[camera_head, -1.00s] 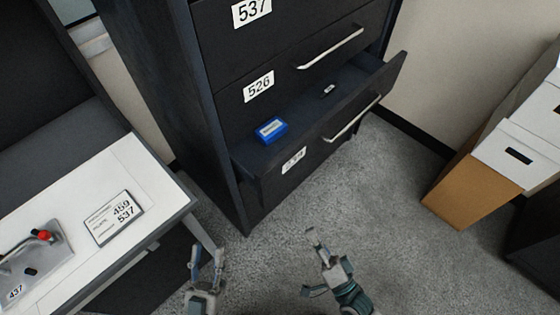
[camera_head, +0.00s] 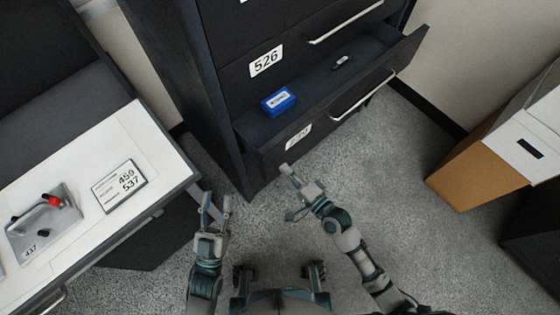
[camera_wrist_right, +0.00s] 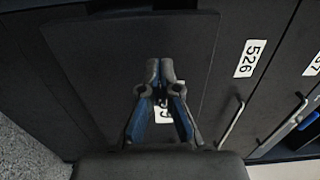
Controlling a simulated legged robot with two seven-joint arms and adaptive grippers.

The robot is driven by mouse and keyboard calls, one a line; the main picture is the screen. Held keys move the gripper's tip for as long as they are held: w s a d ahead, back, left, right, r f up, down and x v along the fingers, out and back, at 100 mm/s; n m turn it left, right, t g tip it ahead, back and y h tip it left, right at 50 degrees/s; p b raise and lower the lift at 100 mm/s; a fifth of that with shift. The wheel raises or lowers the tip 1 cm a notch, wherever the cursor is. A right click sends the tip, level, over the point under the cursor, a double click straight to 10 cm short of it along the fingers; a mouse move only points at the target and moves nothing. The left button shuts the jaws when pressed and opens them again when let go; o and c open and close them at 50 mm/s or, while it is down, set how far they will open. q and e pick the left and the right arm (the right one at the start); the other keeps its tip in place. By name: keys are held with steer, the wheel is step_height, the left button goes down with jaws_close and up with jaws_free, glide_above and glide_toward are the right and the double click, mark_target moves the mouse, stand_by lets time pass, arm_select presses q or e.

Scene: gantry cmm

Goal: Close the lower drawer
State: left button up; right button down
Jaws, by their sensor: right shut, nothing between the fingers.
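The dark cabinet's lower drawer (camera_head: 330,112) stands pulled out in the head view. Its front has a bar handle (camera_head: 362,97) and a white number label (camera_head: 298,137). A blue box (camera_head: 279,101) and a small dark item (camera_head: 342,62) lie inside. My right gripper (camera_head: 287,190) is in front of and below the drawer's left end, apart from it. In the right wrist view its fingers (camera_wrist_right: 160,75) are shut and empty, before a dark drawer front (camera_wrist_right: 110,50), partly hiding a label. My left gripper (camera_head: 214,203) is open and empty, left of the cabinet's front corner.
The drawer labelled 526 (camera_head: 266,61) above is closed. A white-topped desk (camera_head: 75,165) with a label card and a small red-knobbed fixture stands at the left. White and brown boxes (camera_head: 470,172) stand at the right. Grey carpet (camera_head: 390,190) is clear before the cabinet.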

mark_target(274, 158)
steer(key=x, duration=0.3)
steer(key=shift+w+a, duration=0.1)
steer(key=shift+a, duration=0.4)
arm_select(q)
steer(key=shift+s+a+r+t, duration=0.5)
steer(key=shift+r+t, duration=0.05)
steer(key=shift+t, duration=0.05)
steer(key=shift+d, duration=0.1)
arm_select(e)
steer(key=shift+d, duration=0.15)
steer(key=shift+w, duration=0.3)
arm_select(q)
steer(key=shift+s+d+r+n+t+b, duration=0.2)
steer(key=shift+s+r+n+t+b, duration=0.1)
steer(key=shift+s+r+t+b, duration=0.5)
arm_select(e)
steer(key=x, duration=1.4)
steer(key=shift+r, duration=0.3)
